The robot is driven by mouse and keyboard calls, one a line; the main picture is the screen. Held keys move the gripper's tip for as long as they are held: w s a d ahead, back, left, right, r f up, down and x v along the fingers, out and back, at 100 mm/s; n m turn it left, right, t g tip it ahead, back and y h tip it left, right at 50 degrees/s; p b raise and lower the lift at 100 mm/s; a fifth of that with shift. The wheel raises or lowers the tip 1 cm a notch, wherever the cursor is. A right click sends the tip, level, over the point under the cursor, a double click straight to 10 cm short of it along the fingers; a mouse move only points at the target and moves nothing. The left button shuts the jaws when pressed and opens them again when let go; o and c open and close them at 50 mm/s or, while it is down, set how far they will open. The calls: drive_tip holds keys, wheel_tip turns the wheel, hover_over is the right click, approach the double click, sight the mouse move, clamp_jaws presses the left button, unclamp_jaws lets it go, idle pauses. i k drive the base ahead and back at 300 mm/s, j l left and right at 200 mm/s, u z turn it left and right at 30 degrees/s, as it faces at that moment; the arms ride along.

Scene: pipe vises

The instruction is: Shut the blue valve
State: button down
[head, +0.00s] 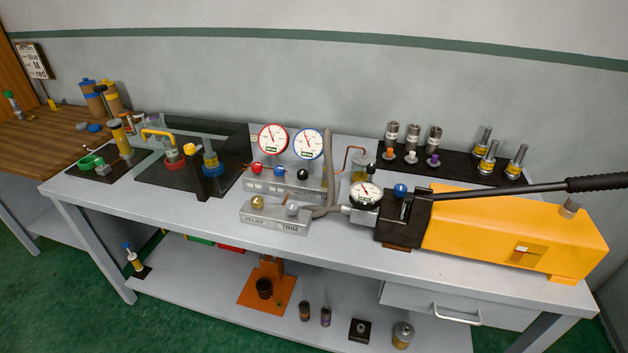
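A grey valve block (290,188) stands on the bench under two round gauges. It carries a red knob (257,168), a blue knob (279,171) and a black knob (302,174) in a row. The red-rimmed gauge (272,139) is on the left and the blue-rimmed gauge (309,144) on the right. Another blue ball knob (400,190) sits on the dark head of the yellow pump. I cannot tell from here whether either blue knob is open or shut. My gripper is not in view.
The yellow pump (510,232) and its long black handle (520,188) fill the bench's right side. A low block marked RELAX and TRIM (275,226) stands in front of the valve block, with a grey hose (328,170) beside it. Vises stand at left.

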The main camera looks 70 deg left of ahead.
sight(279, 171)
drive_tip(key=u, duration=1.85)
